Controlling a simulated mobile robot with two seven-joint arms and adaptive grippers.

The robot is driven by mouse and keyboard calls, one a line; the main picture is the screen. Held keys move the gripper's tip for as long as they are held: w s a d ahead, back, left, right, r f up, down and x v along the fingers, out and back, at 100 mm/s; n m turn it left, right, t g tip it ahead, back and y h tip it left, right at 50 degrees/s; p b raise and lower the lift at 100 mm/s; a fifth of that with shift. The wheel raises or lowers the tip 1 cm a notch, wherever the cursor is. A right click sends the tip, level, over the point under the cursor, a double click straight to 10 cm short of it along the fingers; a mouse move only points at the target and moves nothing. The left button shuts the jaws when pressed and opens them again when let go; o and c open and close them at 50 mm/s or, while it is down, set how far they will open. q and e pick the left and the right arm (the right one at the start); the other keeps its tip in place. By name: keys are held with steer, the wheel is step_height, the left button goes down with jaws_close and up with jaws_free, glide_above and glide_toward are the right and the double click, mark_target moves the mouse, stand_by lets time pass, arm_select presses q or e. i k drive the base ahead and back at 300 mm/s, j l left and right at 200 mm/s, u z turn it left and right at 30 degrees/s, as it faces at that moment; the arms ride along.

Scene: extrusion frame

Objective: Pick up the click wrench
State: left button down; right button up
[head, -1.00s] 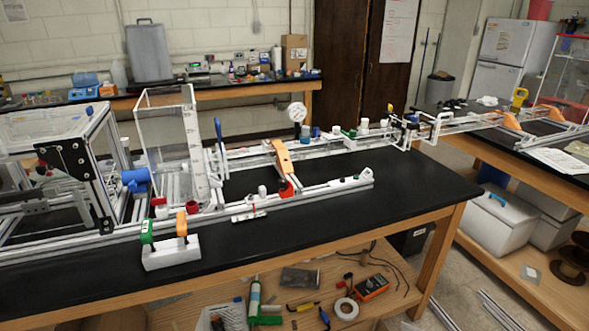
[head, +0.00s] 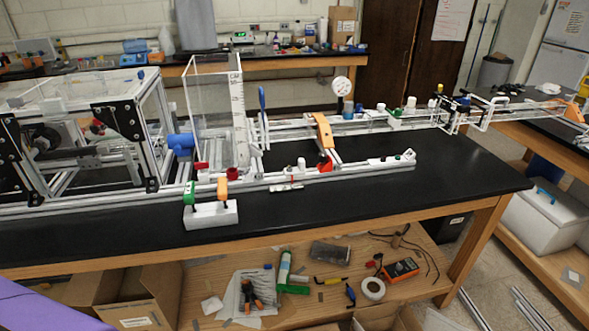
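A white block (head: 211,216) stands near the front edge of the black bench and holds two upright tools with T-shaped handles. One handle is green (head: 190,193) and the other is orange (head: 222,187). I cannot tell for sure whether one of them is the click wrench. A small white-and-red item (head: 286,187) lies against the front rail to their right. Neither of my grippers shows in the head view.
An aluminium extrusion frame (head: 345,172) runs along the black bench (head: 420,195), with a clear box (head: 214,115) on it. Bare bench top lies right of the block. The lower shelf (head: 225,268) carries loose tools and a meter (head: 401,271). Cardboard boxes (head: 130,298) stand at the lower left.

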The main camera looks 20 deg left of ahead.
mark_target(189, 198)
steer(key=u, duration=1.45)
